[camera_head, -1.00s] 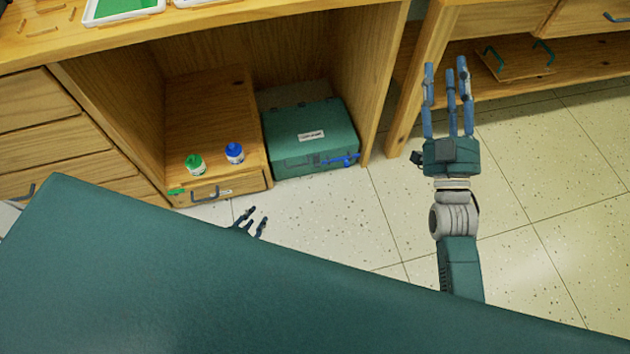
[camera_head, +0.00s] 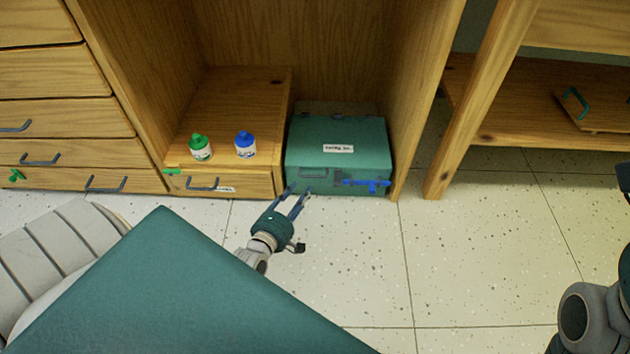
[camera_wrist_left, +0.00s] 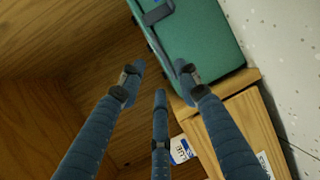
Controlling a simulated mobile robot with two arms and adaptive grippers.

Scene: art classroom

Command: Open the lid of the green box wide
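The green box (camera_head: 335,130) stands on the floor inside the wooden cabinet, its lid down, with a white label on top. A blue latch-like piece (camera_head: 368,184) is on the right of its front face, and a dark handle shows left of it. My left gripper (camera_head: 298,192) is at the box's front left lower corner; contact cannot be told. In the left wrist view, its fingers (camera_wrist_left: 160,80) are spread with nothing between them, below the green box (camera_wrist_left: 205,40) and its handle (camera_wrist_left: 157,12). My right gripper (camera_head: 624,180) is mostly cut off at the right edge.
A low wooden drawer unit (camera_head: 240,110) stands left of the box, bearing a green-capped bottle (camera_head: 200,148) and a blue-capped bottle (camera_head: 245,145). The cabinet's side panel (camera_head: 425,80) is close on the box's right. The floor (camera_head: 340,260) in front is clear.

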